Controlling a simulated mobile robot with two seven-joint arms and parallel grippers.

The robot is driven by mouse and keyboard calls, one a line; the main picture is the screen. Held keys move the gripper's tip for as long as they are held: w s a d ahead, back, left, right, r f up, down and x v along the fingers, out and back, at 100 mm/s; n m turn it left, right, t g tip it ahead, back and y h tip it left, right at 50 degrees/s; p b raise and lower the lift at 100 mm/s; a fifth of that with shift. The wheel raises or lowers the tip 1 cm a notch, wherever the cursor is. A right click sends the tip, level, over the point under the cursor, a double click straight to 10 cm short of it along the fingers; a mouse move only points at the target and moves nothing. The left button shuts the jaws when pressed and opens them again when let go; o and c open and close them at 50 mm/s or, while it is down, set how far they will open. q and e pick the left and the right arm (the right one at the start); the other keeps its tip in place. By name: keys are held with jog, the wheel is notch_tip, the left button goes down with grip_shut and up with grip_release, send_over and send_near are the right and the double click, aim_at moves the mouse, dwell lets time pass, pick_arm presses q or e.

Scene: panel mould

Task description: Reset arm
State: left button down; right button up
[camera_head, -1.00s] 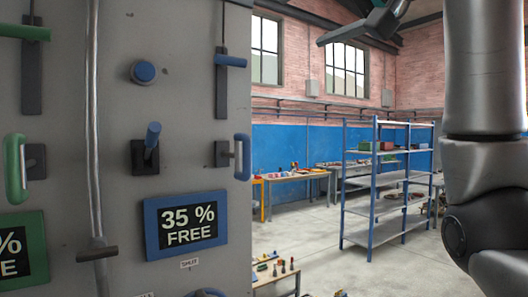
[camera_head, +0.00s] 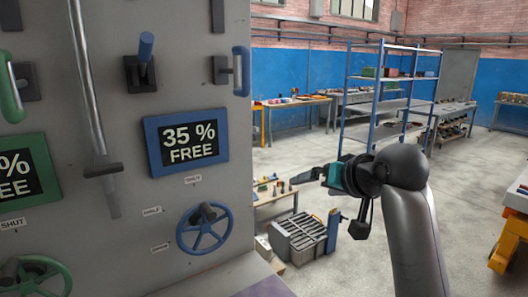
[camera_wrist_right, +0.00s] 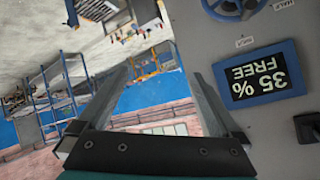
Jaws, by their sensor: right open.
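My right gripper (camera_head: 302,176) is at the end of my right arm, which bends in from the right of the head view. It points left toward the panel's right edge, in front of the workbench area, and holds nothing. In the right wrist view its two fingers (camera_wrist_right: 160,78) stand wide apart with empty space between them. The grey panel (camera_head: 200,90) fills the left of the head view. Its blue-framed display (camera_head: 187,141) reads 35 % FREE and also shows upside down in the wrist view (camera_wrist_right: 262,74). My left gripper is not in view.
A blue handwheel (camera_head: 204,229), a blue lever (camera_head: 146,47) and a blue handle (camera_head: 241,71) stick out from the panel. A green handwheel (camera_head: 36,278) is at lower left. Beyond are a shelf rack (camera_head: 390,103), a grey bin (camera_head: 302,238) and open floor (camera_head: 440,205).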

jog(key=s+d+f+n+g+h, duration=0.1)
jog(key=s+f+g, duration=0.1)
jog(key=s+f, duration=0.7)
jog(key=s+d+f+g+h, duration=0.1)
jog(key=s+f, duration=0.4)
jog(key=f, duration=0.8)
jog(key=s+d+f+n+g+h, duration=0.15)
jog(key=s+f, duration=0.25)
jog(key=s, duration=0.6)
jog(key=s+d+f+g+h, duration=0.1)
jog(key=s+f+g, duration=0.3)
jog(key=s, duration=0.7)
jog(key=s+f+b+x, duration=0.1)
jog(key=s+b+x, duration=0.25)
jog(key=x, duration=1.15)
jog(key=s+a+b+x, duration=0.1)
jog(key=s+b+x, duration=0.3)
jog(key=x, duration=1)
jog(key=s+d+f+b, duration=0.1)
jog(key=s+f+b, duration=0.3)
jog(key=s+f, duration=0.3)
jog(key=s+d+f+g+b, duration=0.1)
jog(key=s+f+b, duration=0.4)
jog(key=f, duration=1.2)
jog(key=s+d, duration=0.1)
jog(key=s, duration=0.2)
jog(key=shift+s+d+n, duration=0.15)
jog(key=shift+s+n, duration=0.05)
jog(key=shift+n, duration=0.15)
